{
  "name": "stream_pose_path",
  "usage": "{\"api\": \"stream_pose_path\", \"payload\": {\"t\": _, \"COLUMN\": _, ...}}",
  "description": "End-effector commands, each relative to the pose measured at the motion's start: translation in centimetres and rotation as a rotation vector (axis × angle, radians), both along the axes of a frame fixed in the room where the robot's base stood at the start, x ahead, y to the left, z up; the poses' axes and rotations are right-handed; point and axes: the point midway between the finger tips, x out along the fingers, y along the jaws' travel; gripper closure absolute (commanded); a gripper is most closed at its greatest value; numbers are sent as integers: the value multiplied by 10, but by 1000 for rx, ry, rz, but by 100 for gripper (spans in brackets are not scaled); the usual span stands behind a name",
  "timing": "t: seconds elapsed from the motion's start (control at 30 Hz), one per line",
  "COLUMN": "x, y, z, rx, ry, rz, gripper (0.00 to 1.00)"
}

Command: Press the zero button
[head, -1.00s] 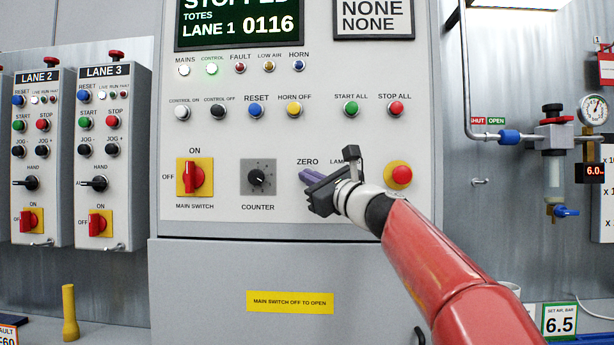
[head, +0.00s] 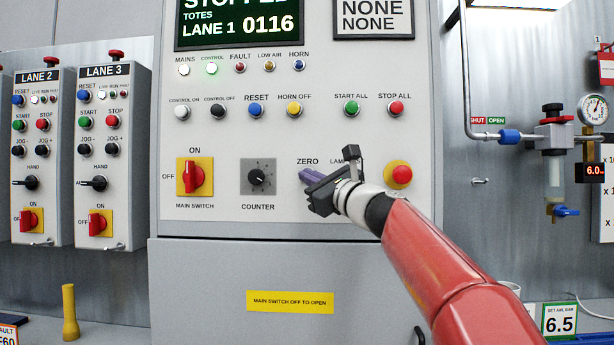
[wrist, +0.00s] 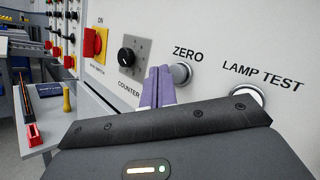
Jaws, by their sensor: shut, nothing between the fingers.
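The zero button is a pale round button in a metal ring (wrist: 181,74), below the label ZERO in the wrist view. In the head view my gripper hides it, and only the ZERO label (head: 307,161) shows. My gripper (head: 304,175) is shut and empty, with its purple fingers pointing at the panel. In the wrist view the fingertips (wrist: 159,70) are just left of the zero button and overlap its left edge. I cannot tell whether they touch it. The counter display (head: 269,25) reads 0116.
The lamp test button (wrist: 248,96) is right of the zero button. The counter knob (head: 258,177) and red main switch (head: 194,178) are to the left. A red button on a yellow plate (head: 399,175) is just right of my gripper. Other buttons line the panel above.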

Motion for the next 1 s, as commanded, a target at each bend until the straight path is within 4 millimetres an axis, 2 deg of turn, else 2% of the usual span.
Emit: {"api": "stream_pose_path", "payload": {"t": 1.0, "x": 8, "y": 0, "z": 0, "rx": 0, "ry": 0, "rz": 0, "gripper": 100}}
